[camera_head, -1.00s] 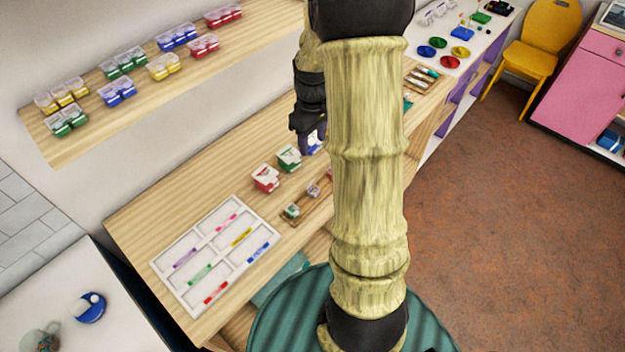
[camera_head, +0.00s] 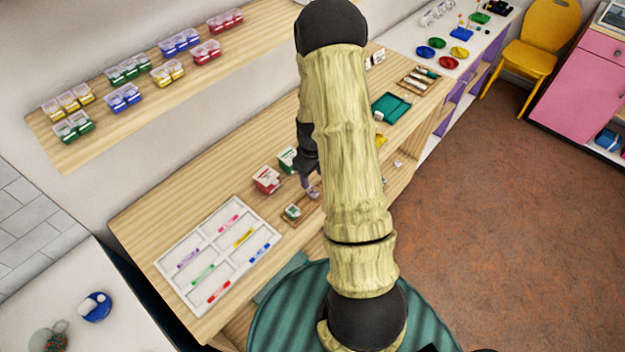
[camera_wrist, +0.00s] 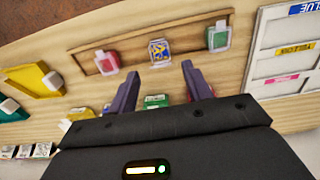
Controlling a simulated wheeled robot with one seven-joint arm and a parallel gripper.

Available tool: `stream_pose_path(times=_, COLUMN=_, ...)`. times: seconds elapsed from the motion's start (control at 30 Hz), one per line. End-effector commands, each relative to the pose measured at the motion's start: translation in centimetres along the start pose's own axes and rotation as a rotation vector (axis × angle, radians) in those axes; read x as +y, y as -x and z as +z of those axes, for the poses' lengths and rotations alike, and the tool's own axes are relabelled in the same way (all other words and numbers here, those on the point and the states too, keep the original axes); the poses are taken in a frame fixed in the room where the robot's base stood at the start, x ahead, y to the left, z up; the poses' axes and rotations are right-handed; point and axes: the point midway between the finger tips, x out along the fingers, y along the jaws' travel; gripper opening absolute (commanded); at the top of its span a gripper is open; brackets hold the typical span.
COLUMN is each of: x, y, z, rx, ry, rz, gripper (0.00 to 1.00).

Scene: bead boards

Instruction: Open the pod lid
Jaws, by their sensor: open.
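Three small pods sit in a row on a wooden tray (camera_wrist: 185,60) in the wrist view: a pink-red one (camera_wrist: 107,62), a patterned blue-and-yellow one (camera_wrist: 159,52) in the middle, and a green one (camera_wrist: 218,37). The green pod also shows in the head view (camera_head: 292,212). My gripper (camera_wrist: 158,76) is open, its two purple fingers apart and empty, with the middle pod just beyond the gap between the fingertips. Contact with it cannot be seen. In the head view my gripper (camera_head: 312,188) is over the tray, partly hidden by my arm.
A red box (camera_head: 266,180) and a green box (camera_head: 288,159) stand behind the tray. A white compartment tray (camera_head: 165,262) with coloured labels lies to the left. A teal tray (camera_head: 391,107) is farther right. A wall shelf (camera_head: 75,155) with bead boxes runs above the bench.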

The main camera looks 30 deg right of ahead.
Motion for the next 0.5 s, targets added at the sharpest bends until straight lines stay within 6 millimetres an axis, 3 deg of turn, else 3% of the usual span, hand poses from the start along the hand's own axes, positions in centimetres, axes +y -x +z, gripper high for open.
stream_pose_path(times=0.23, x=-0.1, y=-2.9, z=0.0, rx=-0.003, ry=0.002, rz=-0.002, gripper=0.49)
stream_pose_path(times=0.5, x=-0.1, y=-3.9, z=0.0, rx=0.000, ry=0.003, rz=0.000, gripper=0.49)
